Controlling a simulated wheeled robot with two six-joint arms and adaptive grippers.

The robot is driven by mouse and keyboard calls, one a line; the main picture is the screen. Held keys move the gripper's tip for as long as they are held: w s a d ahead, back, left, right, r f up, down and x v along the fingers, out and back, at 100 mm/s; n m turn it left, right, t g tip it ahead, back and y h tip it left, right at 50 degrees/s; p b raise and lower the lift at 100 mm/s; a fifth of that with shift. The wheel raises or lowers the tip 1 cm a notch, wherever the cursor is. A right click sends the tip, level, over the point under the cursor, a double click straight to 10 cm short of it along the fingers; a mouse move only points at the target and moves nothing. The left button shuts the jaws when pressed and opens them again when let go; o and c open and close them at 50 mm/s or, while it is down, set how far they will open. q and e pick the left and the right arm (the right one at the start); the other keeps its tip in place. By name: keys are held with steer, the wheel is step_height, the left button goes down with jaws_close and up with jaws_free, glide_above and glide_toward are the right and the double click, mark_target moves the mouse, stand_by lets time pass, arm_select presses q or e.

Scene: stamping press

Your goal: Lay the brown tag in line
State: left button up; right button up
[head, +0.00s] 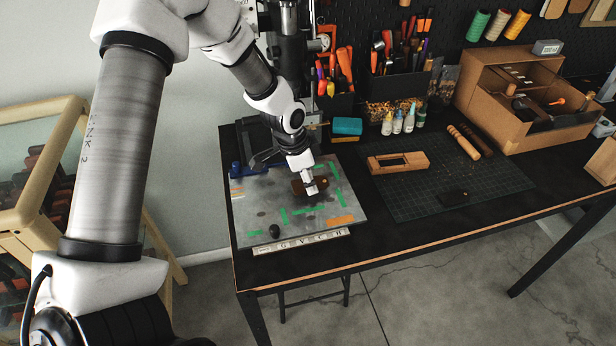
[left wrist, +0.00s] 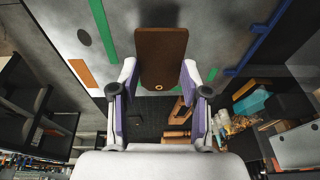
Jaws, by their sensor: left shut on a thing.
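The brown tag (head: 300,187), a flat rectangle with a small eyelet, is over the middle of the grey plate (head: 262,202). In the left wrist view the tag (left wrist: 160,52) lies between the two pale fingers with purple pads, its eyelet end towards my palm. My left gripper (head: 312,186) is shut on the tag's sides; it also shows in the left wrist view (left wrist: 160,76). I cannot tell whether the tag touches the plate. Green tape marks (head: 297,211) and an orange strip (head: 341,221) are on the plate. My right gripper is not in view.
A lettered strip (head: 300,241) runs along the plate's front, with a black knob (head: 274,231) near it. Tool holders and bottles stand behind.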

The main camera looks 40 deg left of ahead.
arm_select(q)
steer(key=shift+f+b, duration=0.5)
steer(key=shift+f, duration=0.6)
steer(key=o, duration=1.1)
steer(key=shift+c, duration=0.2)
steer(key=shift+c, duration=0.9)
step_height(320, 180, up, 7)
steer(key=p, duration=0.6)
steer(key=shift+r, duration=0.15)
